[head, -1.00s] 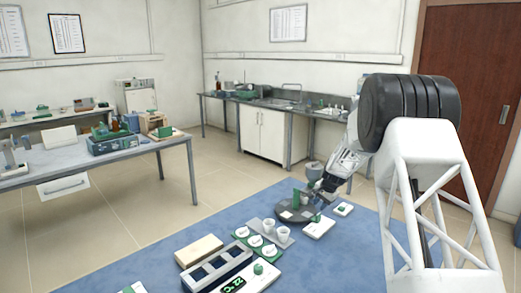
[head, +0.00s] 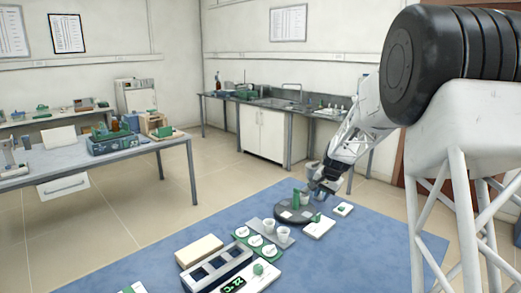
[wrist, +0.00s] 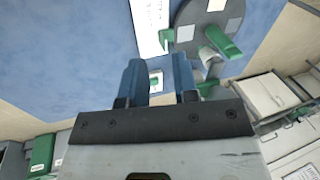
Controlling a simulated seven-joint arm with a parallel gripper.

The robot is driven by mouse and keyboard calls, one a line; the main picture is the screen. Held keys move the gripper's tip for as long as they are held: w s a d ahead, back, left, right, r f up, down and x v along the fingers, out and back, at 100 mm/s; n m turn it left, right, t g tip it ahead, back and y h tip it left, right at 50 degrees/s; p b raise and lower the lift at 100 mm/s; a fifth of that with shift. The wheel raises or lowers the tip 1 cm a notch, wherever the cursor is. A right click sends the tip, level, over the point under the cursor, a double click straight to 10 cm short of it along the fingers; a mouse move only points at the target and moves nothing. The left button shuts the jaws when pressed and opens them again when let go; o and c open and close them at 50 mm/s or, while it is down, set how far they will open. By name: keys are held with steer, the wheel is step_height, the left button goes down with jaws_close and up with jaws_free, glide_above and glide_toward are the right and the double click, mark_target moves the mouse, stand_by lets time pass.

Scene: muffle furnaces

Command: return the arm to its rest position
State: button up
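My gripper (head: 322,187) hangs over the back right of the blue mat (head: 360,250), beside and above a dark round disc (head: 284,214). In the wrist view, the two blue fingers of my gripper (wrist: 158,75) stand apart with a clear gap. Nothing is held between them; a small white block (wrist: 155,79) shows beyond the gap on the mat. The disc (wrist: 187,20) is also in the wrist view, with a green upright piece (wrist: 222,40) and a pale cup-like thing near its edge. My upper arm fills the right of the head view.
Two white cups (head: 283,234) stand on a grey plate. Nearby are a green tray with white round pieces (head: 254,241), a dark slotted rack (head: 217,268), a beige block (head: 199,250) and a display unit (head: 255,277). White blocks (head: 319,228) lie right of the disc. The mat's front right is clear.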

steer(key=s+a+r+n, duration=0.1)
steer(key=s+r, duration=0.4)
steer(key=s, duration=0.4)
steer(key=s+a+r+n+h, duration=0.15)
steer(key=s+r, duration=0.25)
steer(key=s, duration=0.6)
steer(key=s+a+r+n+y, duration=0.1)
steer(key=s+a+r, duration=0.1)
steer(key=s+r, duration=0.5)
steer(key=s+f+n+h, duration=0.1)
steer(key=s+f+n, duration=0.1)
steer(key=s, duration=1.3)
steer(key=s+f+n, duration=0.1)
steer(key=s+f, duration=0.1)
steer(key=s, duration=1.3)
steer(key=shift+s+a+f+n+h, duration=0.25)
steer(key=shift+s+f+n+h, duration=0.1)
steer(key=shift+f, duration=0.05)
